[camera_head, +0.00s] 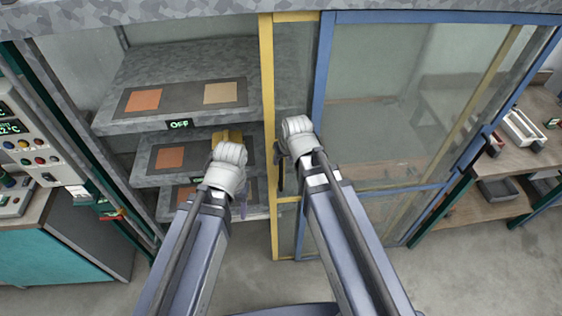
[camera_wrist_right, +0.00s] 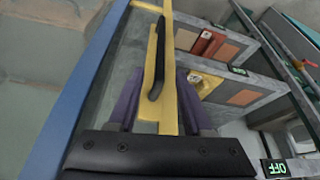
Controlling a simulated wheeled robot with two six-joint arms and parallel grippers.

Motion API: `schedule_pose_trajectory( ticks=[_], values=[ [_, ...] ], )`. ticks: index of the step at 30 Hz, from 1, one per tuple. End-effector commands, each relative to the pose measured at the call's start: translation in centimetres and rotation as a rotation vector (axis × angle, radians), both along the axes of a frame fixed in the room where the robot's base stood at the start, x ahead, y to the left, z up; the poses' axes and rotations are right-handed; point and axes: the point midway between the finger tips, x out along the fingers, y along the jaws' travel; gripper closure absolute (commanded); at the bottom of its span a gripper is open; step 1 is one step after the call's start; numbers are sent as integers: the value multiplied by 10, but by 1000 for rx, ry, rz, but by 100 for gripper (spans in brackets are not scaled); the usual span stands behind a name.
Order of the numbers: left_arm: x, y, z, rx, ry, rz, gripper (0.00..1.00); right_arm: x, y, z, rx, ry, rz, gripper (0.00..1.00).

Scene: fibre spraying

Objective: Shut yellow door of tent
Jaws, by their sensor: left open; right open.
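The yellow door (camera_head: 267,90) of the tent stands open, overlapping the blue-framed door, and the shelves to its left are uncovered. Its black handle (camera_head: 281,175) sits on its left upright. My right gripper (camera_head: 294,140) is at this upright, its fingers mostly hidden in the head view. In the right wrist view, the purple fingers (camera_wrist_right: 155,95) are open, one on each side of the yellow upright, with the handle (camera_wrist_right: 157,62) between and beyond them. I cannot tell whether they touch. My left gripper (camera_head: 229,160) is in front of the shelves, open, its fingers mostly hidden.
The blue-framed door (camera_head: 322,75) covers the tent's right half. Grey shelves (camera_head: 190,60) with orange and tan squares fill the open left half; one sign reads OFF (camera_head: 179,125). A control panel (camera_head: 20,135) stands left and a wooden workbench (camera_head: 535,160) right.

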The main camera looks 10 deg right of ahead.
Motion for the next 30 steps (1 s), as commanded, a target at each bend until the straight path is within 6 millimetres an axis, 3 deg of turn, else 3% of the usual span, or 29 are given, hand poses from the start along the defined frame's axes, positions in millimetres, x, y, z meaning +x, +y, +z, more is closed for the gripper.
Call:
schedule_pose_trajectory(
  ticks=[8, 22, 30],
  values=[
    [0, 0, -13, 0, 0, -2, 43, 4, 1, -13, 0, 0, 0, 50],
    [0, 0, -66, 2, 1, -14, 43, 26, 4, -66, 0, 0, 0, 50],
    [0, 0, -73, 2, 1, -16, 43, 30, 5, -73, 1, 0, 0, 50]
  ],
)
